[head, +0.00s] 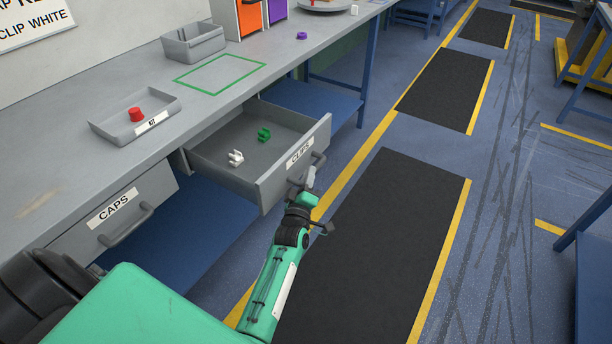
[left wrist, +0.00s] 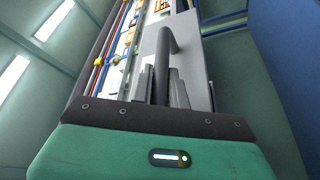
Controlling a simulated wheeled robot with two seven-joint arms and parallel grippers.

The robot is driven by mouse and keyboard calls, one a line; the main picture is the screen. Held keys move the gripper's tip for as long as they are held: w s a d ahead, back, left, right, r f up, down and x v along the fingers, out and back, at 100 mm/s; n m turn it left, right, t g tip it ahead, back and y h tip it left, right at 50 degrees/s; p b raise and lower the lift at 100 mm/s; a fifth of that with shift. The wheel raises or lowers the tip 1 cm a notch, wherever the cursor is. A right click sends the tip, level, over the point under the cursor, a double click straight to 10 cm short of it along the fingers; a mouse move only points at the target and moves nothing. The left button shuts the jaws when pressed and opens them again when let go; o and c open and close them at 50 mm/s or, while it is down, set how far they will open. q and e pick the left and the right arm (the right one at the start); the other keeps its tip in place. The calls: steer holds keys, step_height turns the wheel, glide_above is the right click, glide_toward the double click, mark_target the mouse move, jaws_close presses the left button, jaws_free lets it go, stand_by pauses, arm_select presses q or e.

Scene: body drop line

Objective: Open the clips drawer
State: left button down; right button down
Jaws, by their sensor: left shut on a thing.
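The clips drawer (head: 262,192) stands pulled out from under the grey workbench, with its label "CLIPS" on the front. A white clip (head: 236,158) and a green clip (head: 264,134) lie inside it, apart from each other. My left gripper (head: 300,192) is at the drawer's front, shut on the drawer handle (head: 318,160). In the left wrist view the dark handle bar (left wrist: 162,65) runs between the fingers of the gripper (left wrist: 163,88). My right gripper does not show in either view.
The caps drawer (head: 75,228) is shut, to the left. On the bench (head: 60,150) are a tray (head: 100,127) with a red cap (head: 136,114), a grey bin (head: 190,45) and a green outlined square (head: 221,74). Black mats (head: 385,240) lie on the floor to the right.

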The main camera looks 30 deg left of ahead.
arm_select(q)
steer(key=c, duration=1.4)
jaws_free()
steer(key=shift+o, duration=0.2)
